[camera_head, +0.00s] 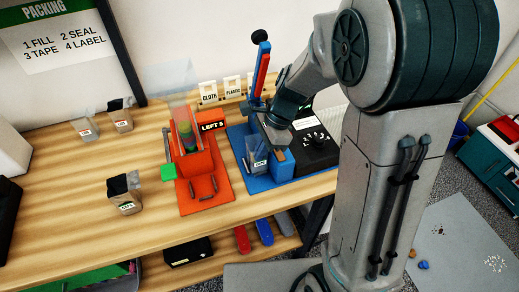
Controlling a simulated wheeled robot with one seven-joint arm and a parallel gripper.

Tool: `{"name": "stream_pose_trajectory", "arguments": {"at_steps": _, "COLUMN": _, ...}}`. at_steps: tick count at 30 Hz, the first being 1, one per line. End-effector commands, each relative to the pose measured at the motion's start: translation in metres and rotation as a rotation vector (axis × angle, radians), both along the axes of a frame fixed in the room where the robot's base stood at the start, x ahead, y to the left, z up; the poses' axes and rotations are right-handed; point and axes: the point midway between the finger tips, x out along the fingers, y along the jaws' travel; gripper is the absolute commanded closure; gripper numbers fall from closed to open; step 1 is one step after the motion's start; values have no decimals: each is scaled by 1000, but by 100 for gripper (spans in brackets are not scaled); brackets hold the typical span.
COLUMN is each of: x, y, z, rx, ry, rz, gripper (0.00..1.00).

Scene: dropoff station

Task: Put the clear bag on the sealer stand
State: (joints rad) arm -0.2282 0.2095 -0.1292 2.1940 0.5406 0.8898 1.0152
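A small clear bag (258,158) with a pale label stands upright at the blue sealer stand (261,184), at its front left. My gripper (274,142) is low over this blue stand, right beside the bag. The fingers are small and partly hidden by the wrist, so I cannot tell whether they are shut on the bag. A red-orange sealer stand (205,190) is to the left, with a clear upright sheet or bag (183,82) behind it and a "LEFT 8" sign (213,126) beside it.
A black box (313,145) is right of the blue stand. "CLOTH" (208,93) and "PLASTIC" (232,86) signs stand behind.

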Motion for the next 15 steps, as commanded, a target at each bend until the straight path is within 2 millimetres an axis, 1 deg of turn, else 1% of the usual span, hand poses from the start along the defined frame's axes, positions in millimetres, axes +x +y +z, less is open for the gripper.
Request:
{"name": "stream_pose_trajectory", "arguments": {"at_steps": 6, "x": 0, "y": 0, "z": -4, "rx": 0, "ry": 0, "rz": 0, "gripper": 100}}
{"name": "stream_pose_trajectory", "arguments": {"at_steps": 9, "x": 0, "y": 0, "z": -3, "rx": 0, "ry": 0, "rz": 0, "gripper": 76}}
{"name": "stream_pose_trajectory", "arguments": {"at_steps": 15, "x": 0, "y": 0, "z": -3, "rx": 0, "ry": 0, "rz": 0, "gripper": 76}}
